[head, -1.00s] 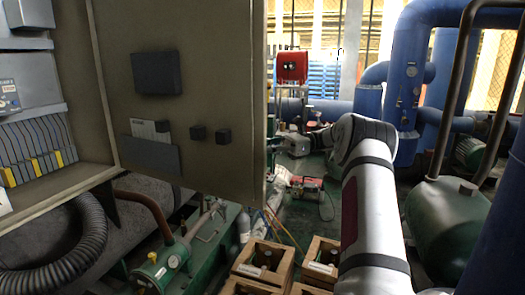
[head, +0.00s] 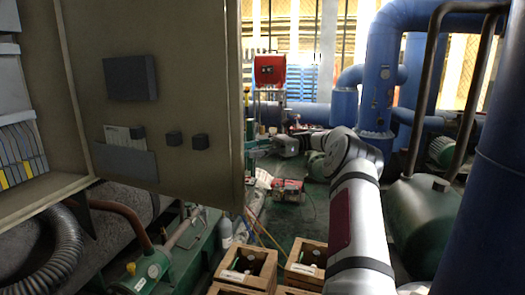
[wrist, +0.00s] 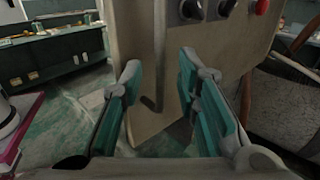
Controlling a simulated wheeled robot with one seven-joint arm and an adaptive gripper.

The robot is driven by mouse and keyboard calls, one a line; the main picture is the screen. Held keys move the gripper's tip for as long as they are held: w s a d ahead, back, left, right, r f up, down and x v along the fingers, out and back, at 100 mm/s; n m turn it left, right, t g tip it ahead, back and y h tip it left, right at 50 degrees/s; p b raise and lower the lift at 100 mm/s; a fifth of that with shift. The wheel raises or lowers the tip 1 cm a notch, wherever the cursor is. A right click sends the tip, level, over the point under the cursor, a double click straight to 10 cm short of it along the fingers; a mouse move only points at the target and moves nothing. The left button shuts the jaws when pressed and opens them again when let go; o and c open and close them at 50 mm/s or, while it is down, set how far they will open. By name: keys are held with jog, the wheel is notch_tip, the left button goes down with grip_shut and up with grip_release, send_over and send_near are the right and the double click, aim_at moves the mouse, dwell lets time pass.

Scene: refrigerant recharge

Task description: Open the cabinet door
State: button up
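The beige cabinet door (head: 185,75) stands wide open in the head view, its inner face towards me with dark boxes on it. Part of the cabinet interior (head: 20,140) shows at the far left. In the wrist view the door's outer face (wrist: 215,45) fills the middle, with dark knobs and a red button at the top. A grey bar handle (wrist: 159,50) hangs down the face. My gripper (wrist: 160,70) is open, its teal fingers apart, with the handle seen between them; no contact shows. In the head view my forearm reaches past the door's right edge; the fingertips are unclear.
Wooden crates (head: 243,265) stand on the floor below the door. A red machine (head: 288,190) and hoses lie behind them. Blue pipes (head: 380,85) and a green tank (head: 435,225) fill the right side. A workbench (wrist: 55,50) shows in the wrist view.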

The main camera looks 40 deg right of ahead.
jog(key=shift+v, duration=1.75)
